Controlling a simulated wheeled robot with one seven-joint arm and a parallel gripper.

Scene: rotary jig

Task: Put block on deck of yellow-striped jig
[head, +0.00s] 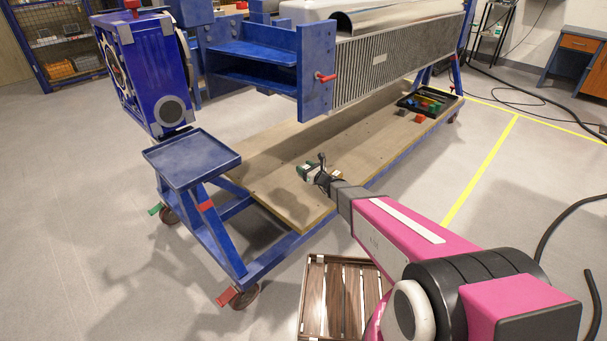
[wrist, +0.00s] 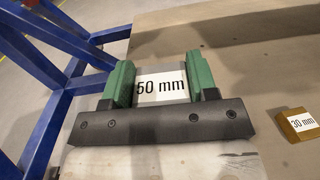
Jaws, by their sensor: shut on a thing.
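My gripper (head: 313,172) reaches over the wooden lower board in the head view. In the wrist view its green fingers (wrist: 160,82) are shut on a grey block (wrist: 162,88) with a white "50 mm" label. The block sits between both fingers, and its underside is hidden. I cannot tell from these views whether it touches the board. A large blue jig frame (head: 315,75) with a ribbed grey body stands above the board. I make out no yellow stripes on it, and I cannot pick out its deck.
A brown "30 mm" block (wrist: 299,124) lies on the wooden board (head: 285,205), right of my gripper. A blue tray (head: 192,158) on the frame looks empty. A black tray (head: 428,102) with coloured pieces is at the far end. A slatted crate (head: 314,290) stands on the floor.

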